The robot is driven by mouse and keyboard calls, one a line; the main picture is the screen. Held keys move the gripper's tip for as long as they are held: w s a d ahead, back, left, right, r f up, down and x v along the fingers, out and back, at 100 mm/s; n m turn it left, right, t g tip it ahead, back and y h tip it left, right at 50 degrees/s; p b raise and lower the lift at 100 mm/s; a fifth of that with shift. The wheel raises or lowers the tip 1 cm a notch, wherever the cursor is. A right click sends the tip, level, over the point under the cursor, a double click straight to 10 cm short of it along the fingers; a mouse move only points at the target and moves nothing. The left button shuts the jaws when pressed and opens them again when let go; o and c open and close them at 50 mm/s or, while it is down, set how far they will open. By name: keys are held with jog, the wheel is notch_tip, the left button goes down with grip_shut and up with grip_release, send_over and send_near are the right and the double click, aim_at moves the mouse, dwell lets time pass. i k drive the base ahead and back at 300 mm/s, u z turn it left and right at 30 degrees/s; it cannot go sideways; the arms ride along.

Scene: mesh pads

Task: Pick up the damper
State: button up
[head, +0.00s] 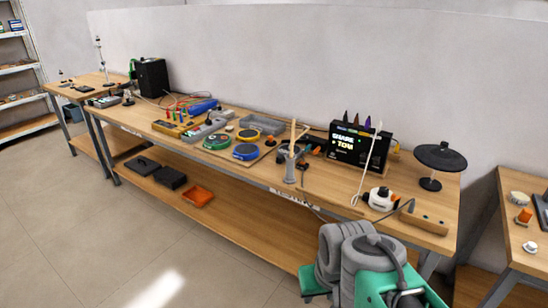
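I cannot make out which of the small things on the long wooden workbench (330,182) is the damper; at this size none is clearly recognisable as it. Round pads with a green rim (217,141) and a blue rim (246,152) lie mid-bench, with small pale pieces around them. A black round pad on a stand (440,158) is at the right end. My grey and green arm parts show at the bottom right, in front of the bench. My gripper's fingers are not visible.
A black box with a lit display (355,146) stands toward the right. A grey cup of sticks (290,166) is near the front edge. A wooden block (424,218) lies at the right corner. Another table (512,235) stands far right. The floor at left (90,230) is clear.

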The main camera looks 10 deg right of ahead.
aim_at(269, 143)
jog(key=u, duration=0.65)
jog(key=i, duration=0.5)
jog(key=u, duration=0.8)
jog(key=i, duration=1.65)
jog(key=z, duration=1.35)
jog(key=i, duration=1.1)
jog(key=z, duration=0.3)
